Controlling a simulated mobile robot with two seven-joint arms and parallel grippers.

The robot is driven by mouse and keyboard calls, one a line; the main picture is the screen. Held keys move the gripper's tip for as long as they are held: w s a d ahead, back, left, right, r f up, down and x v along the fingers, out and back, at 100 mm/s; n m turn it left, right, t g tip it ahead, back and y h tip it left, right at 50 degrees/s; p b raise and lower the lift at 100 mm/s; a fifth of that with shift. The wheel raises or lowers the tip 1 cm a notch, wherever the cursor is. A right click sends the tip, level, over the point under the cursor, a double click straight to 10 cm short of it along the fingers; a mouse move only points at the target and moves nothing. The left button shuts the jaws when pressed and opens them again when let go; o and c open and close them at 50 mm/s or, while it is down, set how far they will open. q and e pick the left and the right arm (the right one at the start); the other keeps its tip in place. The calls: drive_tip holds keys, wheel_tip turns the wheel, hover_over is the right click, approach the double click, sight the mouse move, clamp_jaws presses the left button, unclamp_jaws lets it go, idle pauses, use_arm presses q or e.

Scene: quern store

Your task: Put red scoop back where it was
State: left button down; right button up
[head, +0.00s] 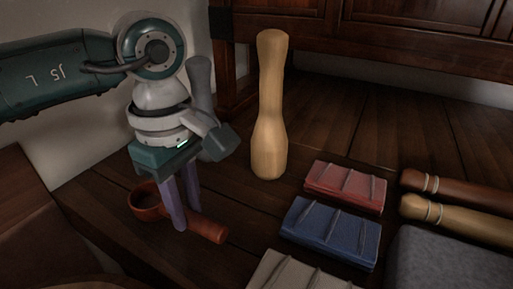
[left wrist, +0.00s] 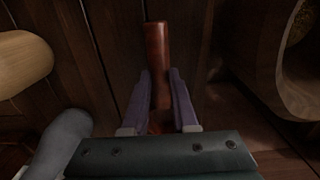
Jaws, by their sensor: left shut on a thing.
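The red scoop (head: 208,230) has a round bowl at its left end and a short handle pointing to the lower right. It is low over the dark plank surface; I cannot tell whether it touches. My left gripper (head: 187,219) reaches down from above with its purple fingers closed on either side of the scoop's handle. In the left wrist view the handle (left wrist: 157,58) stands out between the fingers (left wrist: 160,100), and the bowl is mostly hidden by the gripper body. My right gripper is not in view.
A tall pale wooden pestle (head: 269,120) stands right of the gripper, and a grey one (head: 201,78) behind it. Red (head: 345,187) and blue (head: 331,232) tied bundles lie to the right. A round wooden vessel (left wrist: 265,65) is close by in the wrist view.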

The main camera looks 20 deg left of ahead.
use_arm(q)
drive_tip(key=shift+f, duration=0.1)
drive_tip(key=shift+f, duration=0.1)
drive_tip(key=c, duration=0.7)
unclamp_jaws()
